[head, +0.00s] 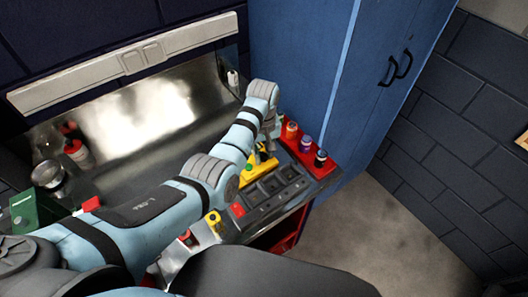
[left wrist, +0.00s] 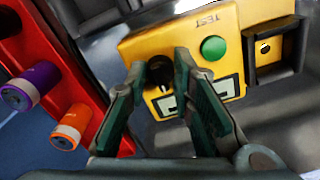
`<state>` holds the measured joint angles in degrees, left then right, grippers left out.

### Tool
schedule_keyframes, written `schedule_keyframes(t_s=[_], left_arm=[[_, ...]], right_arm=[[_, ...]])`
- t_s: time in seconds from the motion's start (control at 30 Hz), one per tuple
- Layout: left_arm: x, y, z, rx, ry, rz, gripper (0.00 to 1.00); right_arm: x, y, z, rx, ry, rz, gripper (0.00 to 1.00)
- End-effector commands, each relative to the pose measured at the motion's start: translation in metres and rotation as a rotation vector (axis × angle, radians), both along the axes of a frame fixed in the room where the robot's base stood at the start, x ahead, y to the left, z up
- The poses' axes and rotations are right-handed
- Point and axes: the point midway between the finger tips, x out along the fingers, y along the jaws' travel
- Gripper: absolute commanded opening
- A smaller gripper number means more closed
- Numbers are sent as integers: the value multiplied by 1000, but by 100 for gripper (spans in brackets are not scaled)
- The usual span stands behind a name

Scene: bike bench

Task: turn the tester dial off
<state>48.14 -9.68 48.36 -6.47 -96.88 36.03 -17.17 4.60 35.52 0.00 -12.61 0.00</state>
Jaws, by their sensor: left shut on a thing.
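The yellow tester (head: 260,170) sits at the right end of the bench, partly hidden by my left arm in the head view. In the left wrist view the tester (left wrist: 135,45) shows a TEST label, a round green button (left wrist: 213,48), and small display windows. Its black dial (left wrist: 159,72) sits between the fingertips of my left gripper (left wrist: 160,66), which is shut on it. In the head view my left gripper (head: 266,148) points down at the tester. My right gripper is not in view.
A red tray (head: 328,172) with orange, purple and black-capped bottles stands close beside the tester. A blue cabinet (head: 300,50) rises behind. A green box (head: 28,212) is far left.

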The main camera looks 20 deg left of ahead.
Motion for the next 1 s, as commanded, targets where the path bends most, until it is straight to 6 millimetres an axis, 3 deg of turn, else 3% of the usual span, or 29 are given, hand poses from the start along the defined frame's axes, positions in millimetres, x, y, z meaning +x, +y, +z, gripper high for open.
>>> schedule_keyframes(t_s=[0.2, 0.23, 0.37, 0.67, 0.77, 1.0], left_arm=[[1, 1, 1, 2, -3, 1, 0], [1, 1, 1, 2, -3, 1, 25], [1, 1, 1, 1, -3, 0, 43], [0, 0, 2, 0, -1, -2, 43], [1, 0, 15, 0, -4, -2, 43], [1, 1, 65, 0, -4, 0, 43]], right_arm=[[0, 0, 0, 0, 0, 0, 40], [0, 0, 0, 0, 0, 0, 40], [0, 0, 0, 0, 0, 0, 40], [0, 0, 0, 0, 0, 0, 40], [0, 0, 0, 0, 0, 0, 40], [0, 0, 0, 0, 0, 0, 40]])
